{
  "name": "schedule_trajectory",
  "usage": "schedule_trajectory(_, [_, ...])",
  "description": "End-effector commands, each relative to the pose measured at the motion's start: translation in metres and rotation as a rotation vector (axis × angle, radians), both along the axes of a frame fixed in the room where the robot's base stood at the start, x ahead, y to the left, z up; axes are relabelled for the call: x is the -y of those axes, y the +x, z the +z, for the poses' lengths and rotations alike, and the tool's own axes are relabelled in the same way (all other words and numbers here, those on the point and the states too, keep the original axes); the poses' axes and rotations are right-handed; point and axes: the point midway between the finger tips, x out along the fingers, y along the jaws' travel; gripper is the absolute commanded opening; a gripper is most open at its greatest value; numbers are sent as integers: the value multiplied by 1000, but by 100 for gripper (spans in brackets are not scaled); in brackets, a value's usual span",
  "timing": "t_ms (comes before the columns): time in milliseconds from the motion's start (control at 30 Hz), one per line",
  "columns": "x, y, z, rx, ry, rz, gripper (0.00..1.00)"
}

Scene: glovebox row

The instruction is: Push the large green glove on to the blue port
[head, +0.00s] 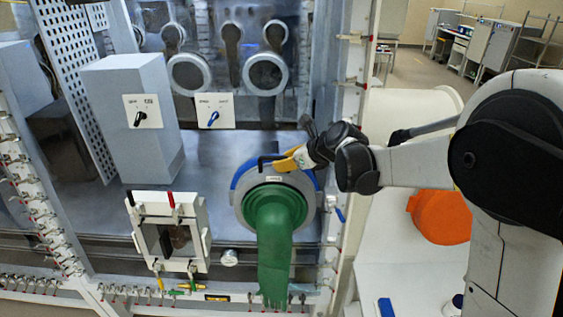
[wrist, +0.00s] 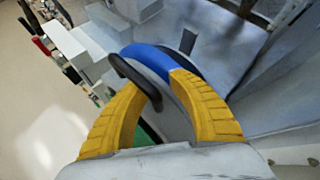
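The large green glove (head: 274,238) hangs down from the round port in the head view, its cuff inside a pale grey ring. The blue port (head: 244,176) shows as a blue band around the ring's upper left. A black handle (head: 262,163) stands out at its top, and it shows as a loop in the wrist view (wrist: 122,66). My gripper (wrist: 160,83) has its yellow fingers apart at the port's upper edge, the handle by the left fingertip and the blue rim (wrist: 160,58) by the right. A bit of green (wrist: 143,134) shows between them. Whether the fingers touch is unclear.
A grey box (head: 125,110) with switch plates stands left of the port. A white framed window (head: 168,232) is at lower left. An orange round cover (head: 441,216) is at right beside my arm. More round ports (head: 265,73) line the back.

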Motion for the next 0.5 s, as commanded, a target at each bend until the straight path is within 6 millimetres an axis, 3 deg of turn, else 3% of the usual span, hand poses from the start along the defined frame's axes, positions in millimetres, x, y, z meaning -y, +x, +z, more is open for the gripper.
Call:
schedule_trajectory(300, [36,-41,44,1,5,-5,23])
schedule_trajectory(500, [53,-61,63,0,3,-2,23])
